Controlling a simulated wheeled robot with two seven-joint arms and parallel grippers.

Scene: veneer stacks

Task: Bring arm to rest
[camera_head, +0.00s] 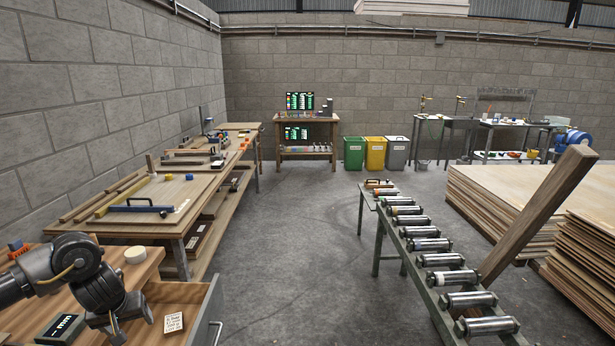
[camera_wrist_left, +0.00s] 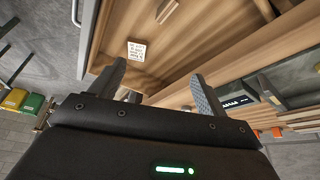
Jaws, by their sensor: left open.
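My left arm comes in from the left of the head view. The white card (camera_wrist_left: 137,50) lies beyond the fingertips on the wood. My right gripper is in neither view.
A dark box with white lettering (camera_head: 62,329) and a pale round roll (camera_head: 135,255) are near my left arm. A grey drawer side (camera_head: 203,315) stands right of the card. A roller conveyor (camera_head: 430,255) and veneer stacks (camera_head: 510,205) are at right; the floor between (camera_head: 290,250) is clear.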

